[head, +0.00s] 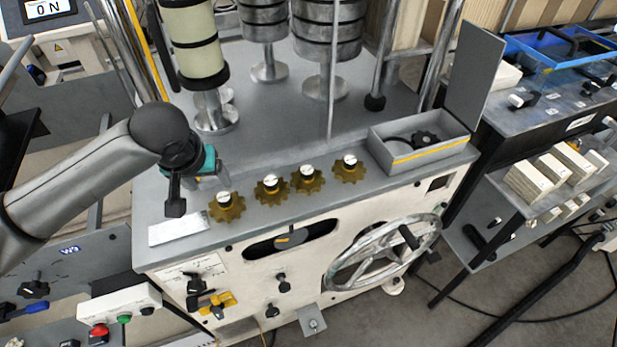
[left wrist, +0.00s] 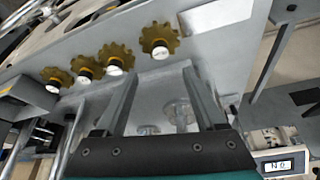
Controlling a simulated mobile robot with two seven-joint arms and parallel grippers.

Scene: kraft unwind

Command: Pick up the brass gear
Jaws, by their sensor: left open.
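Several brass gears stand in a row on the grey machine top, each around a post with a pale cap. The leftmost brass gear (head: 227,208) in the head view is closest to my left gripper (head: 221,182). In the left wrist view this gear (left wrist: 160,38) lies just beyond and between the fingertips of the open, empty left gripper (left wrist: 161,71). No contact shows. Other brass gears (head: 270,189) (head: 307,180) (head: 348,169) continue to the right. My right gripper is in neither view.
A grey open box (head: 420,155) with a yellow stripe and a black gear (head: 425,139) inside stands at the right end. A white label plate (head: 178,230) lies left of the gears. Vertical rollers (head: 193,45) rise behind. A handwheel (head: 383,255) is on the front.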

